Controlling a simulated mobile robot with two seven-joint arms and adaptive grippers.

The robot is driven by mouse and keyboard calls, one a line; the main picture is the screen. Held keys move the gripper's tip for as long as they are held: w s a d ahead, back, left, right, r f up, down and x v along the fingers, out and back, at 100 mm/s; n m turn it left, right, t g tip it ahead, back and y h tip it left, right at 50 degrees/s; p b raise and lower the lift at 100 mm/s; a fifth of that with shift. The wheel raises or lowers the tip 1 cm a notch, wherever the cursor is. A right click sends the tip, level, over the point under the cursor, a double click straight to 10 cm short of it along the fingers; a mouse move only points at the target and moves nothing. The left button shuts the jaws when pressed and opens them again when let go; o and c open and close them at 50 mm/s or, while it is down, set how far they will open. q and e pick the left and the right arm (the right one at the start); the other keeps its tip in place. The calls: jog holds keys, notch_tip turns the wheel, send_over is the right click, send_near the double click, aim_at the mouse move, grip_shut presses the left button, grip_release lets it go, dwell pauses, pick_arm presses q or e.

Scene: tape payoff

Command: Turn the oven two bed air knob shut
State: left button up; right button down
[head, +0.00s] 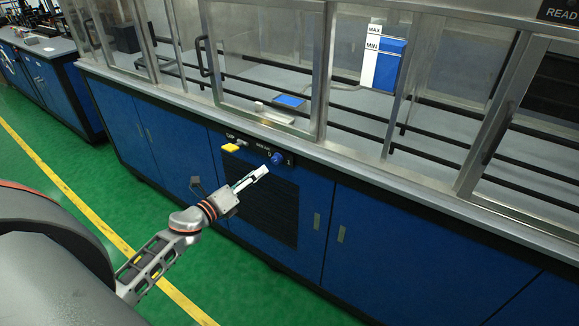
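A blue round knob (277,158) sits on a small dark panel on the front of the blue cabinet, below the counter edge. Small white lettering beside it is too small to read surely. My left gripper (266,170) reaches in from the left, its fingertips just below and left of the knob. I cannot tell whether they touch it. The fingers show nearly edge-on, so their opening is unclear. My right gripper is not in view.
A yellow handle (230,147) sticks out left of the knob. A dark louvred vent (270,212) lies below. Glass-and-metal enclosures (265,60) stand on the counter above. The green floor (100,205) in front is clear, with a yellow line.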

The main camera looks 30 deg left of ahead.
aim_at(274, 161)
pick_arm(q)
jog(key=shift+w+d, duration=0.15)
jog(key=shift+w, duration=1.15)
jog(key=shift+w+d, duration=0.2)
jog(key=shift+w, duration=1.05)
jog(key=shift+w+d, duration=0.15)
jog(key=shift+w, duration=1.15)
grip_shut()
